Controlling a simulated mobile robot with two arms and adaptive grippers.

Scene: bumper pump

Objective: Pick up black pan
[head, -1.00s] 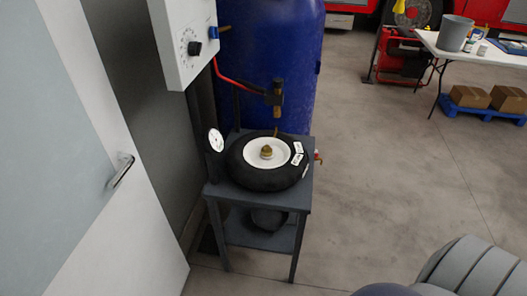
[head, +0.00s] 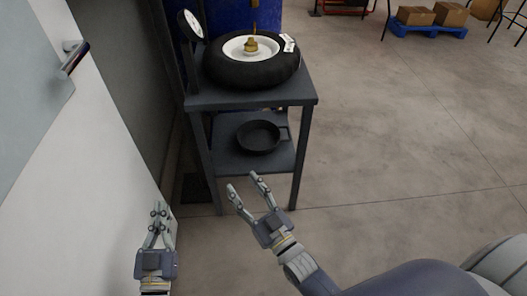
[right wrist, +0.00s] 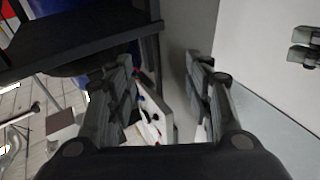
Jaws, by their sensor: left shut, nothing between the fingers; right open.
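The black pan (head: 258,137) rests on the lower shelf (head: 232,158) of a dark stand, its handle toward the right. My right gripper (head: 243,183) is open and empty, in front of and below the pan in the head view, apart from it. Its fingers also show in the right wrist view (right wrist: 163,70), with nothing between them. My left gripper (head: 158,212) is shut and empty, near the white door at lower left. A dark shape under the shelf edge in the right wrist view is too unclear to name.
A black tyre with a white hub (head: 252,66) sits on the stand's top (head: 285,94), beside a round gauge (head: 190,24). The stand's legs frame the lower shelf. A white door (head: 75,180) with a handle stands at left. Open floor (head: 400,150) lies to the right.

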